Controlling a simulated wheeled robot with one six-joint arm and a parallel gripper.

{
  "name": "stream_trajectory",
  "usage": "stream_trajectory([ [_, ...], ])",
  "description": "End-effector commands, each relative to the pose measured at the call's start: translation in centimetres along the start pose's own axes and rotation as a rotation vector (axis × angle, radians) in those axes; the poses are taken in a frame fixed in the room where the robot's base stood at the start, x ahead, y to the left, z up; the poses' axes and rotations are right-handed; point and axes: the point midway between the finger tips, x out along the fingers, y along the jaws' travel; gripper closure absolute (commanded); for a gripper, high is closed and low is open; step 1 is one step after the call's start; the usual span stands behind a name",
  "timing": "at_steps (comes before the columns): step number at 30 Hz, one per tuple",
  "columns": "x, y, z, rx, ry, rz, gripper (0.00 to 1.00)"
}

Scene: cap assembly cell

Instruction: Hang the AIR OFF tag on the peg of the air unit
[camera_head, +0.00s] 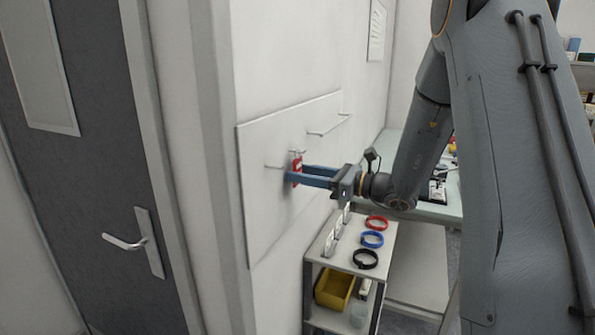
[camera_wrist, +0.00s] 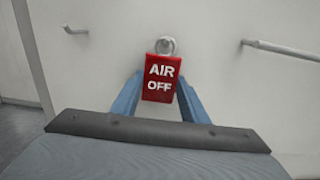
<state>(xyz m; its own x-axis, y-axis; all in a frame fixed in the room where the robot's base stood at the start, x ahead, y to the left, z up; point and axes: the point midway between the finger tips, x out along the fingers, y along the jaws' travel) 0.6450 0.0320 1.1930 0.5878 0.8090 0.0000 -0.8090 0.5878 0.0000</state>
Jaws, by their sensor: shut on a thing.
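The red AIR OFF tag (camera_wrist: 160,80) is upright between the blue fingers of my gripper (camera_wrist: 160,100), its white lettering facing the wrist camera. In the head view the tag (camera_head: 297,168) is at the fingertips of my gripper (camera_head: 298,177), close to a white wall board (camera_head: 270,205) with pegs. A round grey end (camera_wrist: 166,46) shows right at the tag's top edge in the wrist view; I cannot tell whether it is a peg tip or part of the tag's hanger. The gripper is shut on the tag. No air unit is in clear view.
One peg (camera_head: 330,127) sticks out at the board's upper right, another (camera_head: 275,166) at the left. Below is a small grey cart (camera_head: 317,258) with red (camera_head: 376,222), blue (camera_head: 372,240) and black (camera_head: 365,259) rings and a yellow bin (camera_head: 334,289). A door (camera_head: 95,170) is at left.

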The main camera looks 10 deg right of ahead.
Motion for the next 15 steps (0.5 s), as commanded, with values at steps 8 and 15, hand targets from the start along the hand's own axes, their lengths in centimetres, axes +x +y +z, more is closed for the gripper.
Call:
stream_trajectory([
  [8, -0.01, 0.0, 0.12, 0.0, 0.0, 0.0, 0.69],
  [15, -0.01, 0.02, 0.74, 0.0, 0.0, 0.0, 0.69],
])
